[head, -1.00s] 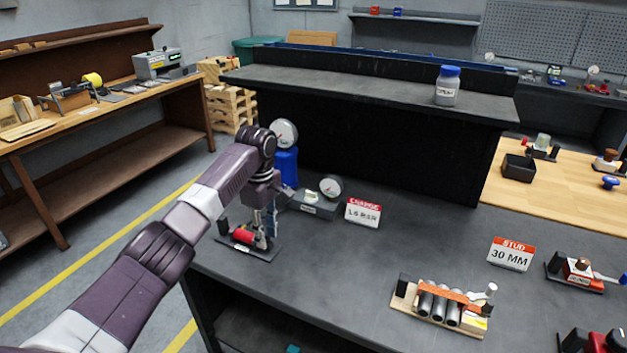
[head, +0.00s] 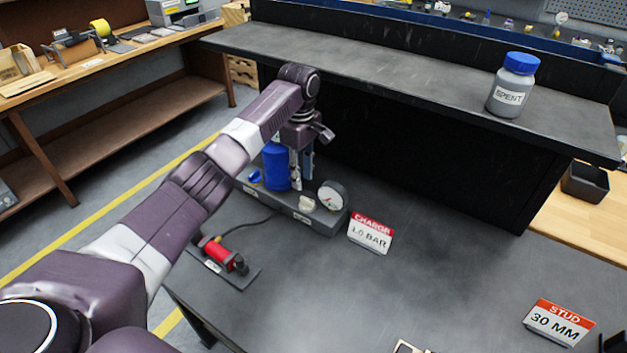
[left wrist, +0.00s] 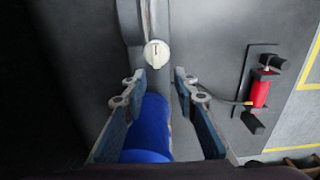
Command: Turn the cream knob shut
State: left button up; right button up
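The cream knob (head: 307,204) sits on a long grey block (head: 276,206) on the dark bench, between a blue cylinder (head: 275,167) and a round gauge (head: 332,195). In the left wrist view the knob (left wrist: 156,54) is round with a dark mark on its face. My left gripper (head: 301,178) points down above the block, close to the knob. The left wrist view shows its two fingers (left wrist: 158,84) apart, with nothing between the tips; the knob appears just beyond them. My right gripper is not in view.
A small red cylinder device (head: 220,254) stands at the bench's left edge, with a black hose to the block. A red-and-white "1.0 BAR" sign (head: 371,233) stands right of the gauge. A raised shelf (head: 420,85) with a "SPENT" jar (head: 513,85) is behind. The bench's middle is clear.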

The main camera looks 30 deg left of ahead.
aim_at(304, 197)
pick_arm(q)
jog(key=shift+w, duration=0.2)
jog(key=shift+w+f, duration=0.1)
jog(key=shift+f, duration=0.1)
notch_tip(304, 197, down, 7)
jog(key=shift+f+p, duration=0.2)
jog(key=shift+p, duration=0.8)
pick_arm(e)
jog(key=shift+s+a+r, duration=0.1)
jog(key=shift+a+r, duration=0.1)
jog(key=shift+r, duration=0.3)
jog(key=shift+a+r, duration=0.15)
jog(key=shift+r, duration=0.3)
pick_arm(q)
grip_shut()
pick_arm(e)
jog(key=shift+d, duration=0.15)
